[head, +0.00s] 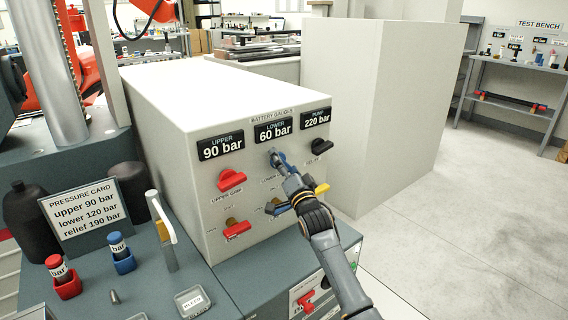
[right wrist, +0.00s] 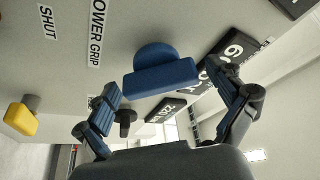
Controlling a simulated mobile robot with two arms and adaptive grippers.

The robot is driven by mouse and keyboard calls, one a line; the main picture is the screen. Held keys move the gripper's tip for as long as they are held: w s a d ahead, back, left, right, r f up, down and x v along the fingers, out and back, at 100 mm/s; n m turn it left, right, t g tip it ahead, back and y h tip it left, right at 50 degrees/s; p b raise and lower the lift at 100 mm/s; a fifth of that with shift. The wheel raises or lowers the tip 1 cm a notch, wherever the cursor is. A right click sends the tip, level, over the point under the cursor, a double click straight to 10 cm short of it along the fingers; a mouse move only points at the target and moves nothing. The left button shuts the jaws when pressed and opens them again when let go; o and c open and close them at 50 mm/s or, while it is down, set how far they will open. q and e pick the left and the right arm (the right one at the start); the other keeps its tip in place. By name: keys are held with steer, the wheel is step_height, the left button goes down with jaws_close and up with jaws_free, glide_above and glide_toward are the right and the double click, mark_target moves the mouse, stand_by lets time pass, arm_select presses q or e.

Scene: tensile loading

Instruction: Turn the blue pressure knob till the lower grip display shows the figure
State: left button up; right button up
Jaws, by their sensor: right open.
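The blue pressure knob (right wrist: 160,78) sits on the panel by the lower grip label in the right wrist view. My right gripper (right wrist: 164,92) is open, with one finger on each side of the knob; gaps show between fingers and knob. In the head view my right gripper (head: 277,182) is at the panel front and largely covers the knob. The lower display (head: 273,130) reads 60 bar. The pressure card (head: 84,215) reads upper 90 bar, lower 120 bar, relief 190 bar. My left gripper is not in view.
A red knob (head: 231,180), a black knob (head: 321,146), a red-handled valve (head: 237,229) and a yellow handle (right wrist: 20,118) surround my gripper. Bottles and small parts lie left.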

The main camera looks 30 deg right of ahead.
steer(key=c, duration=1.2)
steer(key=shift+o, duration=0.2)
steer(key=shift+n, duration=0.3)
